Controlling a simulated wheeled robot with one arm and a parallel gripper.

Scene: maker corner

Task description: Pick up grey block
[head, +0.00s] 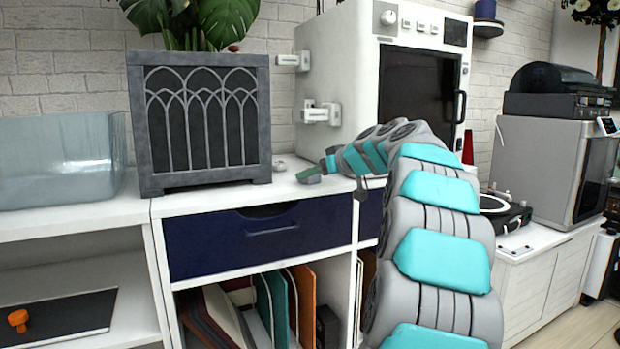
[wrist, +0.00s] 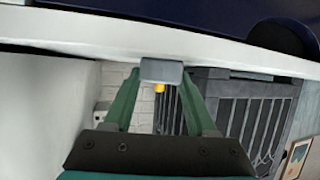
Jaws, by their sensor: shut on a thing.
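The grey block (wrist: 162,71) is a small light-grey piece in the wrist view, held between the tips of my gripper's two green fingers. My gripper (wrist: 160,88) is shut on it. A small yellow-orange spot shows just below the block in that view. In the head view my gripper (head: 311,174) is low at the white counter, right of the dark planter. The block is too small there to make out clearly. I cannot tell whether it touches the counter top or is just above it.
The grey planter (head: 205,180) with a plant stands left of my gripper; it also shows in the wrist view (wrist: 262,112). A white machine (head: 345,60) stands behind. A small grey item (head: 280,166) lies near the planter. A clear bin (head: 60,160) is far left. A navy drawer (head: 260,240) is below.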

